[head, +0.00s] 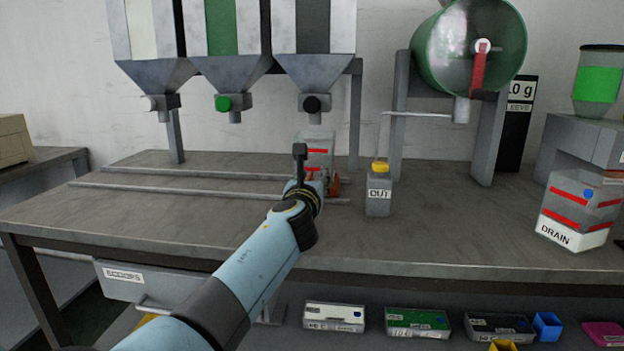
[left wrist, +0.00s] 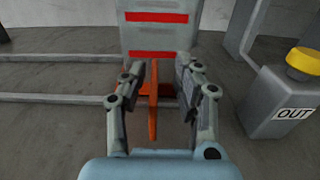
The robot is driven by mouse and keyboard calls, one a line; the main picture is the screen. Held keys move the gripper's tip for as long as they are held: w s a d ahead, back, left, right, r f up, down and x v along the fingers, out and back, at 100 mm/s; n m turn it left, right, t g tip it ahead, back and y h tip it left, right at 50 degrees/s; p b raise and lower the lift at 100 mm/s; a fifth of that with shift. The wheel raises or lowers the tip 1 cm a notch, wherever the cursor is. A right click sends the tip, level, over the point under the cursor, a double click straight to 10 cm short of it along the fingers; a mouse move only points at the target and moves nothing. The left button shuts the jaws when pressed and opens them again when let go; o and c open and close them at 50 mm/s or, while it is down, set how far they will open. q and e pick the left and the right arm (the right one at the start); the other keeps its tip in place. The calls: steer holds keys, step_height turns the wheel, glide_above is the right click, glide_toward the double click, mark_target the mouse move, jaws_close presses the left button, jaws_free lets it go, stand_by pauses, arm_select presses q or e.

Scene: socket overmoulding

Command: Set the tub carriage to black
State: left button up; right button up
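The tub (head: 318,143) is clear grey with red level lines and sits on the rails below the black hopper (head: 311,40). It also shows in the left wrist view (left wrist: 158,35). Its carriage has an orange base with an upright orange handle (left wrist: 153,100); in the head view the orange part (head: 333,184) is partly hidden by my left arm. My left gripper (left wrist: 158,85) is at the carriage, its fingers on either side of the handle with a gap showing on both sides. My right gripper is not in view.
Two rails (head: 150,190) run along the bench. White (head: 141,30) and green (head: 221,25) hoppers hang to the left. A grey OUT container (head: 378,198) with a yellow cap stands close right of the carriage. A green drum (head: 455,45) and DRAIN box (head: 575,215) are farther right.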

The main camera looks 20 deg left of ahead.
arm_select(q)
steer(key=v, duration=0.7)
steer(key=shift+s+d, duration=0.15)
steer(key=shift+s, duration=0.1)
